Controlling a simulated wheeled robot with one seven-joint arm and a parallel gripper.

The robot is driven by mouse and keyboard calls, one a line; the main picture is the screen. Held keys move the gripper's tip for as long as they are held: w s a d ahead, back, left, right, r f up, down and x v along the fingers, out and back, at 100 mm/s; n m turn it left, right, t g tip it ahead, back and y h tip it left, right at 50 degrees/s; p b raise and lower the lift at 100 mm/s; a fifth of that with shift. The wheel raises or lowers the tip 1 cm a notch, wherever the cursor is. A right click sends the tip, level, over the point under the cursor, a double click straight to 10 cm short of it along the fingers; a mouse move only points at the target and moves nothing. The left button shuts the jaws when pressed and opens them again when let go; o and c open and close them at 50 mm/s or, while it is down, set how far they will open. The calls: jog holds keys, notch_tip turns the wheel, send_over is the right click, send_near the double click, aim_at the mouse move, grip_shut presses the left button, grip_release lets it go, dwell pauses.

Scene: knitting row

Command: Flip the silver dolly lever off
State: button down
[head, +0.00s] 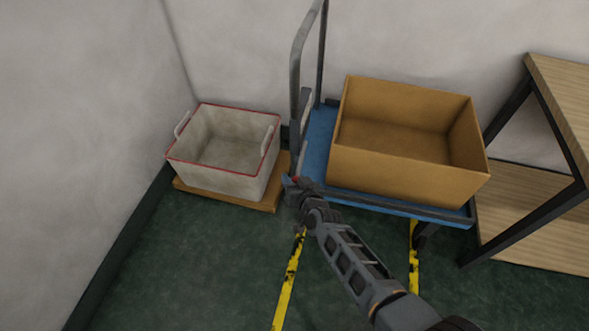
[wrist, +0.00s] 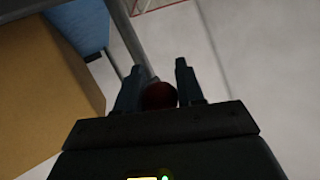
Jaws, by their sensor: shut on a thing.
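The dolly has a blue deck (head: 316,150) and a tall grey push handle (head: 297,60) at its left end. My gripper (head: 294,181) is at the dolly's front left corner, where a small red spot shows by its tips. In the wrist view my gripper (wrist: 160,85) has its two dark fingers on either side of a round dark red knob (wrist: 159,96), and it is shut on this knob. I take the knob to be the lever's end. The rest of the lever is mostly hidden, and its angle cannot be told.
An open cardboard box (head: 400,170) stands on the dolly deck. A whitish bin (head: 215,178) with a red rim sits on a low wooden base just left. A wooden shelf (head: 540,220) with a black frame stands right.

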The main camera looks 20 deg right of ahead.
aim_at(293, 180)
jog(key=shift+s+a+r+m+g+y+p, duration=0.15)
jog(key=shift+r+g+p, duration=0.4)
jog(key=shift+p, duration=0.55)
jog(key=shift+s+a+r+m+g+y+p, duration=0.1)
jog(key=shift+s+r+m+g+y+p, duration=0.15)
jog(key=shift+r+p, duration=0.6)
jog(key=shift+s+a+r+m+g+y+p, duration=0.15)
jog(key=shift+r+g+p, duration=0.3)
jog(key=shift+p, duration=0.85)
jog(key=shift+r+p, duration=0.4)
jog(key=shift+p, duration=0.1)
jog(key=c, duration=0.8)
grip_release()
jog(key=p+v, duration=0.4)
jog(key=v, duration=0.3)
jog(key=shift+s+r+p, duration=0.25)
jog(key=shift+s+p, duration=0.05)
